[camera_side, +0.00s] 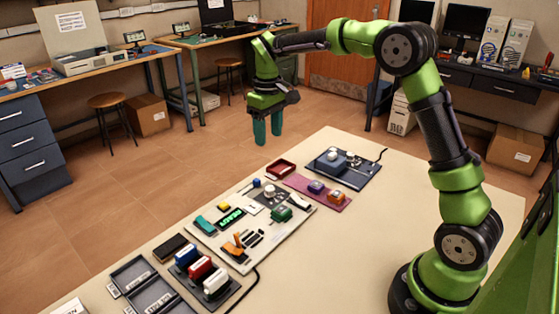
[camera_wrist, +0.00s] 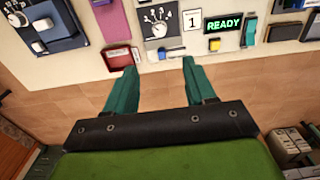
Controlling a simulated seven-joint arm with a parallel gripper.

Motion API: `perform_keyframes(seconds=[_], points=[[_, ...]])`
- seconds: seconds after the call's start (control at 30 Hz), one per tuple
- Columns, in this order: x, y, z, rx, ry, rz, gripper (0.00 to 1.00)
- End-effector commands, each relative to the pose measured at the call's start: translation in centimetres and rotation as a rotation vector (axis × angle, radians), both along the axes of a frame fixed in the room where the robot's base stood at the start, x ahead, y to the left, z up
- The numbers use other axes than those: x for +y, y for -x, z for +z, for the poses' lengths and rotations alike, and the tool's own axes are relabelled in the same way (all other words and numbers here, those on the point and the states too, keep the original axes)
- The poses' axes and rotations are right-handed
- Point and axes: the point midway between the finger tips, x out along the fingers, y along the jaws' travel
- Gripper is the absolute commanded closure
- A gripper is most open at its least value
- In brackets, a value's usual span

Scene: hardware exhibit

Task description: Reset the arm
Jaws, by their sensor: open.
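My gripper (camera_side: 268,128) hangs from my green and black arm with its two teal fingers pointing down. In the side view it is above and beyond the far edge of the table, high over the floor. In the wrist view my gripper (camera_wrist: 154,75) shows its two fingers spread apart with nothing between them. It is open and empty. The control panel (camera_side: 215,238) lies on the table with a green display reading READY (camera_side: 230,219), a dial (camera_side: 270,191) and several coloured parts. The READY display (camera_wrist: 223,24) also shows in the wrist view. My gripper touches nothing.
The cream table (camera_side: 380,230) carries a red tray (camera_side: 281,169), a purple board (camera_side: 327,199), a dark blue unit (camera_side: 345,165), a dark rack (camera_side: 213,293) with several coloured blocks, and dark trays (camera_side: 140,285). The table's right side is clear. Workbenches and stools stand behind.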

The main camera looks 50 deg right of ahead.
Motion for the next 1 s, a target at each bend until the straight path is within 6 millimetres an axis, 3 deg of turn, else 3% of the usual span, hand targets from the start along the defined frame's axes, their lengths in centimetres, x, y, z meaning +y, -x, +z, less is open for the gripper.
perform_keyframes(seconds=[0.23,0.37,0.57,0.7,1.0], points=[[0.0,-0.2,-0.6,-0.015,0.002,-0.039,0.45],[0.7,1.5,-1.4,-0.029,-0.017,-0.102,0.45],[3.1,6.7,1.1,-0.142,-0.063,-0.209,0.45],[4.8,11.2,2.9,-0.240,-0.109,-0.279,0.45],[7.6,20.7,4.2,-0.452,-0.229,-0.383,0.45]])
